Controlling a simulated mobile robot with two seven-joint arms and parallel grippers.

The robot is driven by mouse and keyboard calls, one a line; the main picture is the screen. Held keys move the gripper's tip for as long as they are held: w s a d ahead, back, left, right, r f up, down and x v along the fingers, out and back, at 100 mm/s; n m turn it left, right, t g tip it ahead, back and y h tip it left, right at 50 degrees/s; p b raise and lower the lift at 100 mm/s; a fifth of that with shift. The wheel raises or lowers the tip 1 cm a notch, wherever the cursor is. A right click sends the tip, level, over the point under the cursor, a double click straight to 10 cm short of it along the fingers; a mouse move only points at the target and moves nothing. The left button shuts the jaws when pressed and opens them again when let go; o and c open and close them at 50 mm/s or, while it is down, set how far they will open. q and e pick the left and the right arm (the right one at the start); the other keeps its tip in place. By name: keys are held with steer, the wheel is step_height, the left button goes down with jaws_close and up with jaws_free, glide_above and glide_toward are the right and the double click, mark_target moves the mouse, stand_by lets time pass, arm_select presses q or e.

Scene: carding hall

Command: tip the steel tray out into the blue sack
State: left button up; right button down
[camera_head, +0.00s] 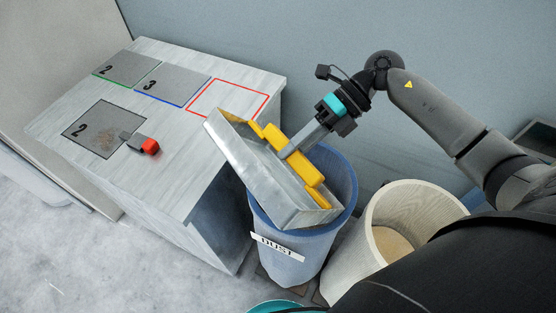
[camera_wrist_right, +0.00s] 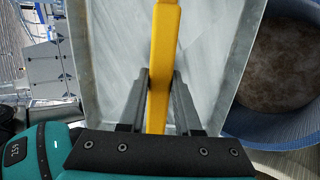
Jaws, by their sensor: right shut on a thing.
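The steel tray (camera_head: 243,160) is held steeply tilted over the blue sack (camera_head: 318,246), its lower end at the sack's mouth. A yellow bar (camera_head: 312,171) runs along the tray. My right gripper (camera_head: 287,152) is shut on this bar; in the right wrist view the fingers (camera_wrist_right: 158,82) close on both sides of it. The visible inside of the tray (camera_wrist_right: 212,60) looks like bare metal there. The sack stands upright with a "DUST" label; its rim (camera_wrist_right: 275,134) and grey-brown contents (camera_wrist_right: 278,62) show at the right. My left gripper is not in view.
A pale table (camera_head: 165,180) stands left, with several grey numbered plates (camera_head: 127,68), an empty red outline (camera_head: 228,98) and a small red-and-grey object (camera_head: 149,147). A cream bin (camera_head: 350,245) with tan contents stands close right of the sack. The floor at front left is clear.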

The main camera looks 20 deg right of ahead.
step_height(320, 180, up, 5)
steer(key=h+p, duration=0.3)
steer(key=p, duration=0.2)
steer(key=t+h+p, duration=0.1)
steer(key=h+p, duration=0.2)
steer(key=p, duration=0.1)
steer(key=shift+a+f+n+h+p, duration=0.1)
steer(key=shift+n+h+p, duration=0.2)
steer(key=shift+p, duration=0.05)
steer(key=r+h+p, duration=0.1)
steer(key=h+p, duration=0.1)
steer(key=shift+r+t+h, duration=0.15)
steer(key=shift+t+h, duration=0.15)
steer(key=shift+t, duration=0.1)
steer(key=shift+r+h+p, duration=0.1)
steer(key=shift+h+p, duration=0.2)
steer(key=shift+h, duration=0.3)
steer(key=shift+n, duration=0.3)
